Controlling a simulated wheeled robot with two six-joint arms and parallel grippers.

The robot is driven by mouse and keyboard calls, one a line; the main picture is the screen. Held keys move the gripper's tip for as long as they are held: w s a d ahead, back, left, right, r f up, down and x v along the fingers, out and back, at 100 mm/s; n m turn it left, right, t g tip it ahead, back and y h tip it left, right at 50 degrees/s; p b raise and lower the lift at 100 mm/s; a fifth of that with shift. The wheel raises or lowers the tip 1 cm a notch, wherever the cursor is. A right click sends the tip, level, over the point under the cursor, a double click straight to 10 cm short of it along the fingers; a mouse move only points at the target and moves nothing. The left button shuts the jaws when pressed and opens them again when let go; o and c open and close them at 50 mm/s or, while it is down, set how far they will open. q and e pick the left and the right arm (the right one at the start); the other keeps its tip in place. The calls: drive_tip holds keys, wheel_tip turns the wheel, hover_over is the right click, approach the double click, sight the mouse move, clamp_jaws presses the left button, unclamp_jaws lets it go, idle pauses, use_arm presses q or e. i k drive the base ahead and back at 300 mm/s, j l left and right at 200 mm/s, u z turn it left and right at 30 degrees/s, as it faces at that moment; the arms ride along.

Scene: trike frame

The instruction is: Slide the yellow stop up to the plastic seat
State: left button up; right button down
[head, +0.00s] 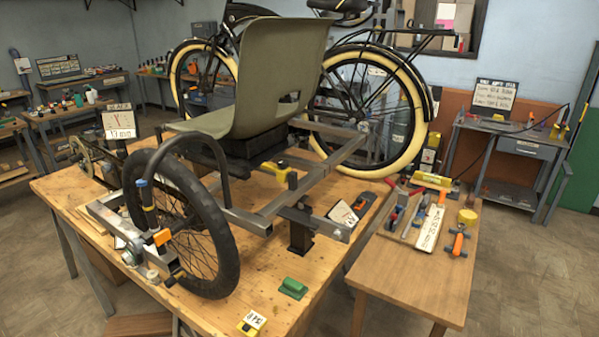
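The plastic seat (280,80) is an olive-green shell with a tall back, mounted on a dark block above the trike frame (325,172). A yellow piece (274,168), which may be the yellow stop, sits on the frame just below and right of the seat. A small gap seems to lie between it and the seat's dark mount; exact contact cannot be told. Neither of my grippers is in the head view.
A black spoked wheel (228,262) stands at the front left of the wooden workbench (330,262). A green block (293,287) lies on the bench. A side table (400,290) at right holds tools and a yellow cylinder (467,216). A bicycle stands behind.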

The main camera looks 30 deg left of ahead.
sight(282, 174)
drive_tip(key=i+l+u, duration=0.2)
drive_tip(key=u, duration=0.15)
drive_tip(key=i+l+u, duration=0.35)
drive_tip(key=i+j, duration=0.05)
